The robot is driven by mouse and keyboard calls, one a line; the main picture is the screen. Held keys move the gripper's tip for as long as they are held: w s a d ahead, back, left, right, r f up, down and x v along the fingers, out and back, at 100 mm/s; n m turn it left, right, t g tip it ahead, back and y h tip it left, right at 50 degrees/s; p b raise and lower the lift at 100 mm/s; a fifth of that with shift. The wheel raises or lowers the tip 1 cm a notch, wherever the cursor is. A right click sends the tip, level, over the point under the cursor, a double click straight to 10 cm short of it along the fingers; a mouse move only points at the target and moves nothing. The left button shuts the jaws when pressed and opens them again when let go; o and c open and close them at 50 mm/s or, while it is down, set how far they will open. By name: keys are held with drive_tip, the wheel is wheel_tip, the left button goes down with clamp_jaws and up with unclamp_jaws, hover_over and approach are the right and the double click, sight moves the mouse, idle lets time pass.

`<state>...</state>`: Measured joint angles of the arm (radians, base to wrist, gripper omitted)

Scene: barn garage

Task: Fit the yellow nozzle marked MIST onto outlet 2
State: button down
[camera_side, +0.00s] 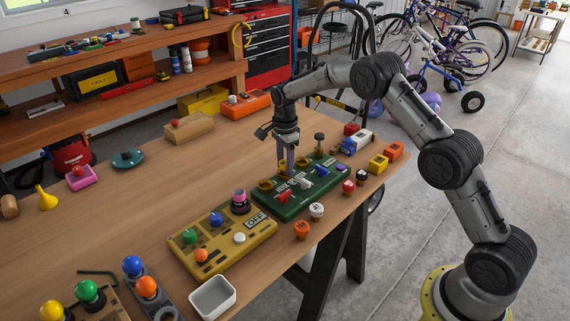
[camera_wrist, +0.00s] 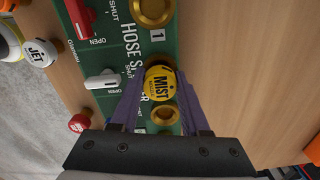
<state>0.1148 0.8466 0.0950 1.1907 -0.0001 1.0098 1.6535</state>
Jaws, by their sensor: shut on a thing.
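My gripper (camera_wrist: 160,90) is shut on the yellow nozzle marked MIST (camera_wrist: 160,82), its purple fingers on either side of it. In the side view my gripper (camera_side: 290,168) points down over the far side of the green hose board (camera_side: 274,211). In the wrist view the board (camera_wrist: 130,45) carries a row of brass outlets: one at the top (camera_wrist: 152,14), one partly hidden behind the nozzle, and one below it (camera_wrist: 166,116). A label "1" lies between the upper two. No "2" is readable. Whether the nozzle touches an outlet, I cannot tell.
The board has red (camera_wrist: 81,18) and white (camera_wrist: 103,79) levers. A white JET nozzle (camera_wrist: 40,52) and a red-capped piece (camera_wrist: 79,123) stand beside it. A dark-knobbed post (camera_side: 319,139) rises near its far end. A yellow control box (camera_side: 222,242) sits to the left.

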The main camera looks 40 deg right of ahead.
drive_tip(key=shift+r, duration=0.25)
drive_tip(key=shift+r, duration=0.35)
drive_tip(key=shift+r, duration=0.2)
drive_tip(key=shift+f, duration=0.85)
idle(0.7)
drive_tip(key=shift+r, duration=0.8)
idle(0.5)
drive_tip(key=shift+f, duration=0.75)
idle(0.4)
drive_tip(key=c, duration=0.7)
unclamp_jaws()
